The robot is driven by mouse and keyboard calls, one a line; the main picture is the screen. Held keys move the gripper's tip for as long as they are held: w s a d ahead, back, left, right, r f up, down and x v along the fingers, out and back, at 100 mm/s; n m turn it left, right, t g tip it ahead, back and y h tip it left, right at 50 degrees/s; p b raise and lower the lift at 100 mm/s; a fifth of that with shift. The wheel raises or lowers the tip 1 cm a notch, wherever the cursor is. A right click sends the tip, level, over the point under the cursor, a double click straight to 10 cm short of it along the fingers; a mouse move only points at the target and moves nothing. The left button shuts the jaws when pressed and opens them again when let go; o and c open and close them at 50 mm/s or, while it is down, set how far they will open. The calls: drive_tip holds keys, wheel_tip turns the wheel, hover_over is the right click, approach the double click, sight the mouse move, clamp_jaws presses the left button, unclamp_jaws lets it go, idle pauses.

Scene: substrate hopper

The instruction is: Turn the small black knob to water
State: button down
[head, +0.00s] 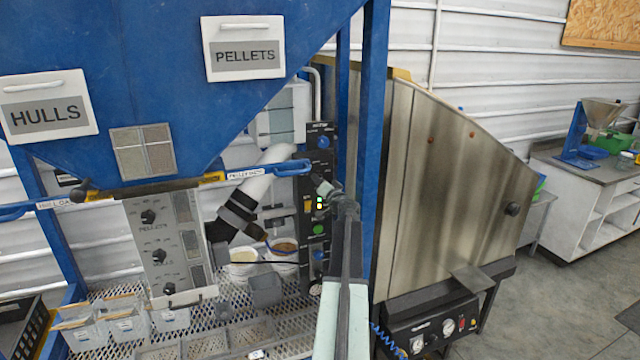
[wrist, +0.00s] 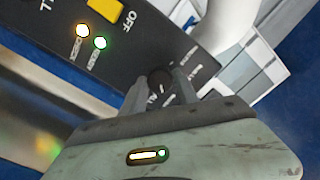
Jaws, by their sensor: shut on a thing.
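The small black knob (wrist: 160,78) sits on a black control panel (wrist: 150,40), between the two fingers of my gripper (wrist: 161,82) in the wrist view. The fingers are closed on its sides. White markings ring the knob, but they are tilted and too small to read, so I cannot tell its setting. In the head view my gripper (head: 326,188) reaches the upper middle of the same black panel (head: 318,262), and the knob is hidden there.
The panel also carries a yellow switch (wrist: 106,9) marked OFF, and amber and green lights. A blue post (head: 373,120) stands close to the right of my gripper. A white pipe (head: 275,165) and a grey knob panel (head: 165,245) lie left.

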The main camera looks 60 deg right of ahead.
drive_tip(key=shift+w, duration=0.1)
idle(0.3)
drive_tip(key=c, duration=0.9)
unclamp_jaws()
drive_tip(key=shift+c, duration=0.2)
drive_tip(key=v, duration=0.8)
drive_tip(key=shift+w, duration=0.15)
